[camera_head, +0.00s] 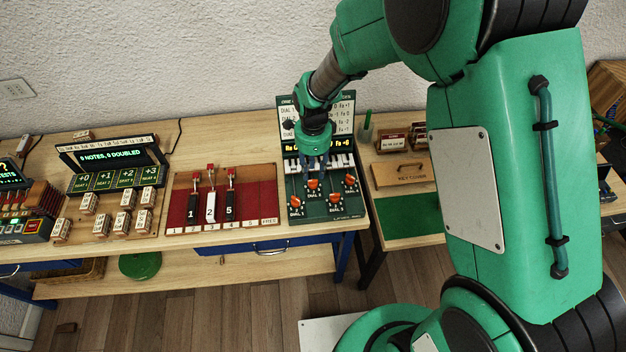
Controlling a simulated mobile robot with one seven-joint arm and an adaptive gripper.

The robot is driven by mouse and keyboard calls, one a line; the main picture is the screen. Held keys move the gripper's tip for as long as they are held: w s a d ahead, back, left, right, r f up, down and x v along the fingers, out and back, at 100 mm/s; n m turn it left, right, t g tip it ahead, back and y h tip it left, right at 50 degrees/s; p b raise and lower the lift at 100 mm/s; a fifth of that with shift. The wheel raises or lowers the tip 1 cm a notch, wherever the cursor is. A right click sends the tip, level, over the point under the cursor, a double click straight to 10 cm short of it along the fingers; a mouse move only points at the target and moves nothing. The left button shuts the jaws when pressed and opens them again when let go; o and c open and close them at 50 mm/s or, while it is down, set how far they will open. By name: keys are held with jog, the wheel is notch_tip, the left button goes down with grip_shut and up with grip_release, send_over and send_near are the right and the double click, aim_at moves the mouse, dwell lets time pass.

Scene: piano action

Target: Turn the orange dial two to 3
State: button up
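A dark green panel (322,214) on the bench carries several orange dials. The orange dial that seems to be dial two (313,184) is at the upper left middle of the panel, its label too small to read surely. The other orange dials are at the lower left (295,201), the lower middle (334,198) and the right (350,179). My gripper (316,166) points down just behind and above dial two, over the panel's small keyboard. Contact with the dial cannot be made out. The fingers are small and dark, and their opening is unclear.
A sign board (343,110) stands behind the panel, partly hidden by my gripper. A red tray (258,203) with numbered levers is to the left. A wooden box (399,174) and a green mat (408,218) are to the right. My arm covers much of the right side.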

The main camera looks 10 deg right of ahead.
aim_at(313, 180)
jog(key=shift+f+b, duration=0.4)
jog(key=shift+f, duration=2.35)
grip_shut()
